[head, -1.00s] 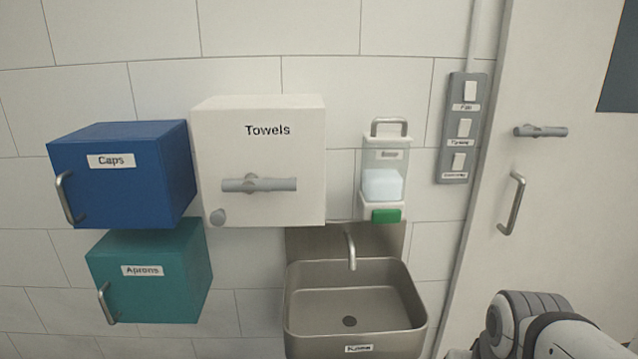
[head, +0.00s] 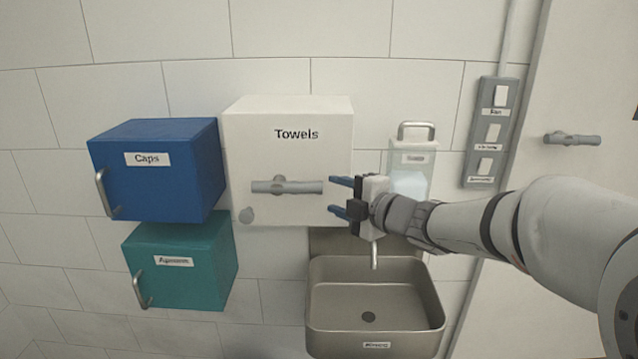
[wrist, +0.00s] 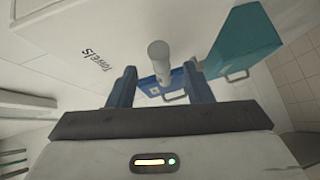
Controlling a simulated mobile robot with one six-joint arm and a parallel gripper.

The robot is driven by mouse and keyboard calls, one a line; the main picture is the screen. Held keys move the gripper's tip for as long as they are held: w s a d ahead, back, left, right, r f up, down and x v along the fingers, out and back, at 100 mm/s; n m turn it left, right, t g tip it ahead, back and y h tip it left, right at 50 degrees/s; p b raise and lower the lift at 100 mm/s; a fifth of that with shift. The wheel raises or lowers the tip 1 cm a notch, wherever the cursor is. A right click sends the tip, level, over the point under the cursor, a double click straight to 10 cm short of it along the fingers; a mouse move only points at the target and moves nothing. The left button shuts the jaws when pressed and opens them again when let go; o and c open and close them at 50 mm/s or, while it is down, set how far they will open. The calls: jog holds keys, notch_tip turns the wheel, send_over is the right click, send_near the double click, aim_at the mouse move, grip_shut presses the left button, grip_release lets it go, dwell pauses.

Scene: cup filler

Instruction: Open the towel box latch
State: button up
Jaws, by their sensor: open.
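The white towel box (head: 290,115) labelled "Towels" hangs on the wall in the middle of the head view. Its grey latch bar (head: 287,187) lies horizontal across the front face. My gripper (head: 338,197) is open and empty, to the right of the latch near the box's lower right edge, with its blue fingers pointing left. In the wrist view, the latch (wrist: 158,58) is seen end-on beyond the gap between my two fingers (wrist: 160,88). The box (wrist: 75,50) fills the upper left there. I see no contact between fingers and latch.
The blue Caps box (head: 165,185) and teal Aprons box (head: 190,285) are left of the towel box. Behind my gripper is the soap dispenser (head: 417,150), partly hidden. The sink (head: 340,290) is below. A switch panel (head: 487,130) and door handle (head: 572,139) are to the right.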

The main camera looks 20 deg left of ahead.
aim_at(313, 190)
jog(key=shift+s+a+n+g+y, duration=0.2)
jog(key=shift+a+n+g+y, duration=0.1)
jog(key=shift+a+n, duration=0.25)
jog(key=shift+w+a, duration=0.1)
jog(key=shift+a, duration=0.35)
jog(key=p+x, duration=0.1)
jog(key=x, duration=0.6)
jog(key=shift+d, duration=0.1)
jog(key=shift+c, duration=0.4)
grip_shut()
